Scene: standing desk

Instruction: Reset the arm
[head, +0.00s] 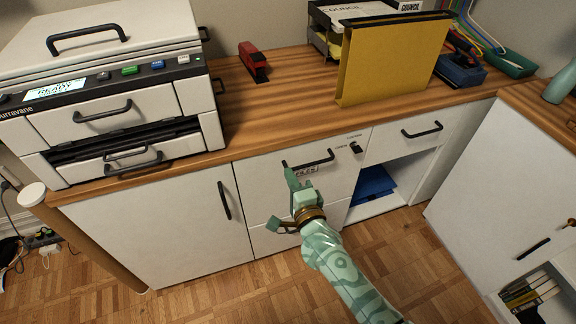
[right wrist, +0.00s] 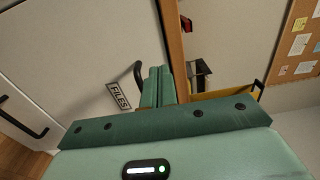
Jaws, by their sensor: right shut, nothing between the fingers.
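My right arm (head: 338,265) reaches in from the bottom of the head view, in green camouflage. My right gripper (head: 290,177) is shut and empty in front of the drawer marked FILES (head: 270,185). Its tips are by the left end of the black drawer handle (head: 312,160); whether they touch it I cannot tell. In the right wrist view the shut green fingers (right wrist: 158,86) are beside the handle (right wrist: 138,72) and the FILES label (right wrist: 118,95). The drawer looks closed. My left gripper is not in view.
A printer (head: 110,85) stands on the wooden desktop (head: 270,105). A red stapler (head: 253,60), a yellow folder (head: 390,58) and a paper tray (head: 330,38) are also there. A blue item (head: 373,185) lies in the open shelf. The floor (head: 190,295) in front is clear.

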